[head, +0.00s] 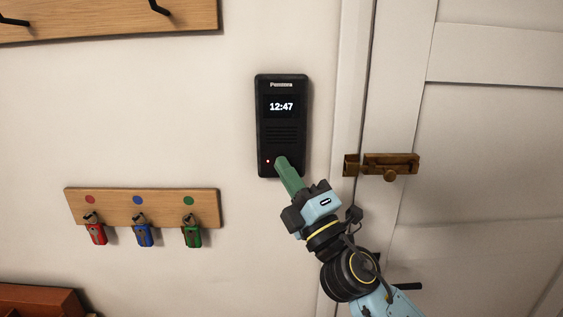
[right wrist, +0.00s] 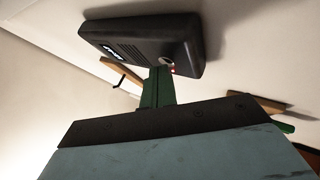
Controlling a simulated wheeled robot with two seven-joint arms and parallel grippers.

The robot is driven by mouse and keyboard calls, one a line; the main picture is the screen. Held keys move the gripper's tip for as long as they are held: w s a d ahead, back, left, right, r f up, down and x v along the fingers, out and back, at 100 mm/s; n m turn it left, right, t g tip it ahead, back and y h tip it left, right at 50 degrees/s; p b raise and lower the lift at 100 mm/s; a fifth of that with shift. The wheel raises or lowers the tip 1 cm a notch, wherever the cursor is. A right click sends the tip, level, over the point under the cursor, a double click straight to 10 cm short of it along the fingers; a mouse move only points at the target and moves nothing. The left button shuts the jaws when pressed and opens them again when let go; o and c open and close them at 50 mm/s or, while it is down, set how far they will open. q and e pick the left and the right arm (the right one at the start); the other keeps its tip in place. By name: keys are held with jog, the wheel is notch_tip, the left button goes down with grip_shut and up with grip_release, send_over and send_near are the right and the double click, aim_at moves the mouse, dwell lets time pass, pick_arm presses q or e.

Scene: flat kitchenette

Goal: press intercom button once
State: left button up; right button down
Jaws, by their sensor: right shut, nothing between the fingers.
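The black intercom (head: 283,126) hangs on the wall left of the door, its screen reading 12:47. A small red light (head: 268,161) glows near its lower left. My right gripper (head: 280,161) is shut, its green fingers pointing up at the lower part of the intercom. The fingertips cover the button area in the head view. In the right wrist view the intercom (right wrist: 145,40) is tilted overhead, and a round silver button (right wrist: 167,61) shows right by the green fingertips (right wrist: 160,72). I cannot tell whether they touch it. My left gripper is not in view.
A wooden key rack (head: 143,207) with red, blue and green tagged keys hangs at lower left. A white door (head: 480,150) with a brass bolt (head: 385,165) stands to the right. A hook board (head: 105,17) is at upper left.

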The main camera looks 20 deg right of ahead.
jog(key=shift+s, duration=0.15)
jog(key=shift+s+a, duration=0.15)
jog(key=shift+s, duration=0.4)
jog(key=s, duration=0.2)
jog(key=s+a+p, duration=0.1)
jog(key=s, duration=0.1)
jog(key=shift+s+a, duration=0.2)
jog(key=shift+s, duration=0.2)
dwell(0.5)
